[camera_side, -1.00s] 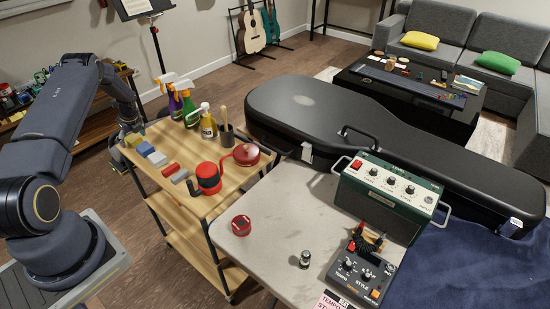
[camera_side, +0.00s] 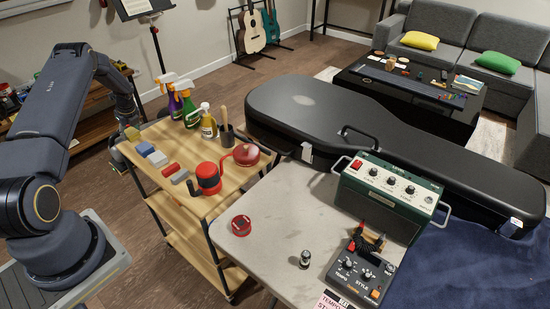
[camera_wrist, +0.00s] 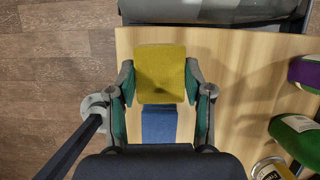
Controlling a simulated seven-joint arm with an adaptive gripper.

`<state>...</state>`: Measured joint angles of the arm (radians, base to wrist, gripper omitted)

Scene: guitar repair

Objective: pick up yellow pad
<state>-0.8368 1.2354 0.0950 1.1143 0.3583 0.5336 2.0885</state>
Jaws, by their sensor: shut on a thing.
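The yellow pad (camera_wrist: 160,70) sits between the two fingers of my gripper (camera_wrist: 160,80) in the wrist view. The fingers, with green inner sides, are shut on its left and right edges. In the side view the yellow pad (camera_side: 132,133) shows at the far left end of the wooden cart top. It looks slightly above the surface, but the gap is hard to judge. My gripper is small and partly hidden behind my arm there.
A blue pad (camera_wrist: 158,125) lies just below the yellow one in the wrist view. A red block (camera_side: 170,169) and a grey block (camera_side: 180,176) lie further along the cart (camera_side: 222,186). Spray bottles (camera_side: 188,110) stand at its back edge.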

